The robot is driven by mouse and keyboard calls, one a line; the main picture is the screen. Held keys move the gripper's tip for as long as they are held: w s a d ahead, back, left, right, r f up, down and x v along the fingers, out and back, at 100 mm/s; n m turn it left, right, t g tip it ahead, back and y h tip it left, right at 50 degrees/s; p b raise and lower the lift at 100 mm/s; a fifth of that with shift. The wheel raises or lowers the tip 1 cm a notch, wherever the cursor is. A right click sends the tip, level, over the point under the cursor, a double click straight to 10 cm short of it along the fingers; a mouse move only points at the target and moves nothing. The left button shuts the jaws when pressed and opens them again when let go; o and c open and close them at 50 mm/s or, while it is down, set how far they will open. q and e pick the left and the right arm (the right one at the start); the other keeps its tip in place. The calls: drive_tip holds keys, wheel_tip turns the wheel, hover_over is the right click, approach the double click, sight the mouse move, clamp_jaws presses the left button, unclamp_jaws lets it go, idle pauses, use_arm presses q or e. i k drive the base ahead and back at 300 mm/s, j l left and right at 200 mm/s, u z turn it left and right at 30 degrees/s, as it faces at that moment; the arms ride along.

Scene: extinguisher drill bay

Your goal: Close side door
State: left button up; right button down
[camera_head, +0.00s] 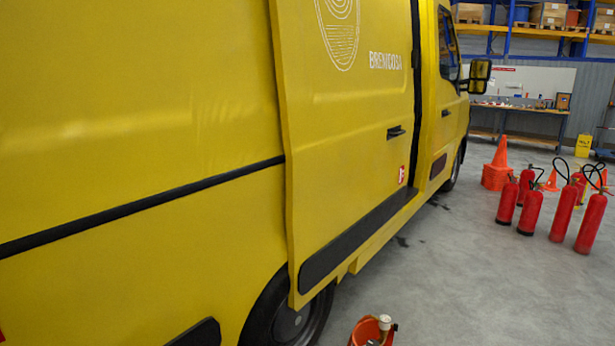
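The side door (345,140) is the yellow sliding panel of the yellow van (120,120), in the middle of the head view. Its rear edge stands out from the van's side and overlaps the rear body panel. A narrow dark gap shows along its front edge, beside the cab. How far the doorway is open behind it is hard to tell. The door has a black handle (396,132) near its front edge, a black lower trim strip (360,235) and a small red sticker. Neither of my grippers is in view.
Several red fire extinguishers (530,212) stand on the floor at the right, with orange cones (500,155) behind them. A red-orange bucket (366,332) stands at the bottom, near the rear wheel (290,318).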

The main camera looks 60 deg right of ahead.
sight(345, 70)
drive_tip(key=k+l+u, duration=0.2)
drive_tip(key=k+l, duration=0.15)
drive_tip(key=k+l+u, duration=0.15)
drive_tip(key=k+l, duration=0.15)
drive_tip(key=k+l+u, duration=0.2)
drive_tip(key=k, duration=0.35)
drive_tip(key=k+l+u, duration=0.15)
drive_tip(key=l, duration=0.3)
drive_tip(key=k+l+u, duration=0.1)
drive_tip(key=l, duration=0.3)
drive_tip(key=k+l+u, duration=0.15)
drive_tip(key=l, duration=0.25)
drive_tip(key=k+l+u, duration=0.1)
drive_tip(key=k+l, duration=0.15)
drive_tip(key=l, duration=0.15)
drive_tip(key=k+l+u, duration=0.15)
drive_tip(key=l, duration=0.2)
drive_tip(key=k, duration=0.05)
